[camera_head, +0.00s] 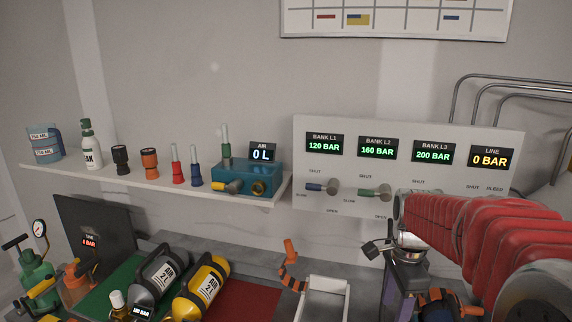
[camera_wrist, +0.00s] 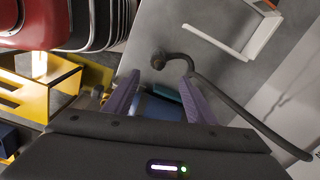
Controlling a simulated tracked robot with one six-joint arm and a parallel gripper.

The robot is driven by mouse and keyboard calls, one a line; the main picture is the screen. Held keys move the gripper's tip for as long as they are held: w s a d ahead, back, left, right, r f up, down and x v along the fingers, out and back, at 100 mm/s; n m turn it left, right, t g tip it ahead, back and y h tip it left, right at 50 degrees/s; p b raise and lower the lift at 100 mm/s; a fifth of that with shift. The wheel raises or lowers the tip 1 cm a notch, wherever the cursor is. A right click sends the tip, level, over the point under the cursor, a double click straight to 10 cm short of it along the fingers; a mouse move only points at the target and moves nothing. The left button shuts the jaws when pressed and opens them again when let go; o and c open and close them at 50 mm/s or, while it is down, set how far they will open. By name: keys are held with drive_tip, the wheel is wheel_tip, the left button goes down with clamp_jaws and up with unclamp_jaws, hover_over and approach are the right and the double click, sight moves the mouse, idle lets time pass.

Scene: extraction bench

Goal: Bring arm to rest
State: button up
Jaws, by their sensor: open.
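My arm, in a red ribbed sleeve, comes in from the right in the head view. My gripper (camera_wrist: 158,92) shows in the wrist view with its two purple fingers apart. No object is clearly held between them. A dark hose with a round end (camera_wrist: 158,60) passes just beyond the fingertips, and a blue thing (camera_wrist: 158,108) shows behind the gap. In the head view my arm's near end hides part of the grey panel (camera_head: 309,180).
A shelf (camera_head: 100,175) on the left holds bottles, fittings and a blue air unit (camera_head: 248,178). A grey cylinder (camera_head: 158,272) and a yellow cylinder (camera_head: 203,285) lie on the bench below. A white frame (camera_head: 326,284) stands on the bench near my arm.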

drive_tip(key=s+a+r+n+t, duration=0.2)
drive_tip(key=s+a+n, duration=0.2)
drive_tip(key=s+n, duration=0.4)
drive_tip(key=s+a+r+n+t, duration=0.3)
drive_tip(key=s+a+n, duration=0.2)
drive_tip(key=s+n, duration=0.4)
drive_tip(key=shift+a+n, duration=0.15)
drive_tip(key=shift+n, duration=0.35)
idle(1.5)
